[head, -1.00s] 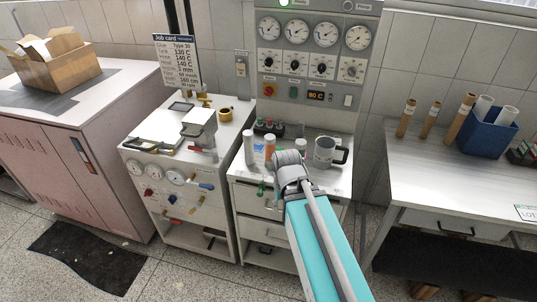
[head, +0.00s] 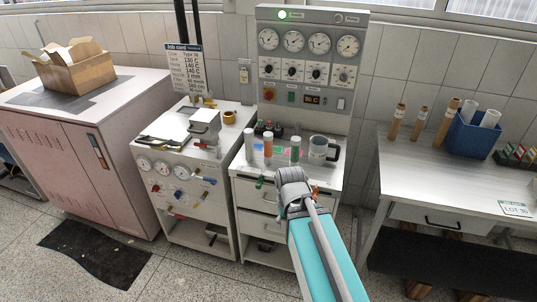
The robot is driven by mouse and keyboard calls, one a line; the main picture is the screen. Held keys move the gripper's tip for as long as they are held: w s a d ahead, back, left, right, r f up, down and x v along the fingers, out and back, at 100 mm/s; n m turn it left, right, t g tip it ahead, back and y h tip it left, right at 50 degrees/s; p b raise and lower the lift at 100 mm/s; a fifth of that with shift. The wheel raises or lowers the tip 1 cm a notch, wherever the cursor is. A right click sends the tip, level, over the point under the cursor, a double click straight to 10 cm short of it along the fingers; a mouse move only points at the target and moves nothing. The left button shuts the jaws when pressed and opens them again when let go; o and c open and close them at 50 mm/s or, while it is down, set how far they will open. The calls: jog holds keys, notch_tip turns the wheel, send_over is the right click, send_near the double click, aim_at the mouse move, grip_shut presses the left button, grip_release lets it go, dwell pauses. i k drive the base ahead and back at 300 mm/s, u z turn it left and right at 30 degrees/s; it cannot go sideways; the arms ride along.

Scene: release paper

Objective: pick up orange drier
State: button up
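An orange cylindrical bottle (head: 268,149), which appears to be the orange drier, stands upright on the small white cabinet top. A white bottle (head: 249,147) stands just left of it and a green one (head: 295,150) to its right. My teal and grey arm reaches up from the bottom, its grey joint in front of the cabinet's front edge, below and right of the orange bottle. My gripper is hidden behind that joint, and I cannot see its fingers. A small orange piece shows just right of the joint; I cannot tell what it is.
A grey mug (head: 319,150) stands right of the bottles, and a dark rack (head: 268,130) behind them. A gauge panel (head: 306,70) rises at the back. A machine (head: 180,180) with dials adjoins on the left. A bench (head: 420,175) with tubes and a blue bin (head: 472,136) is right.

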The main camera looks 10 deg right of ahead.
aim_at(267, 136)
jog(key=u, duration=1.05)
jog(key=i, duration=0.7)
jog(key=z, duration=1.35)
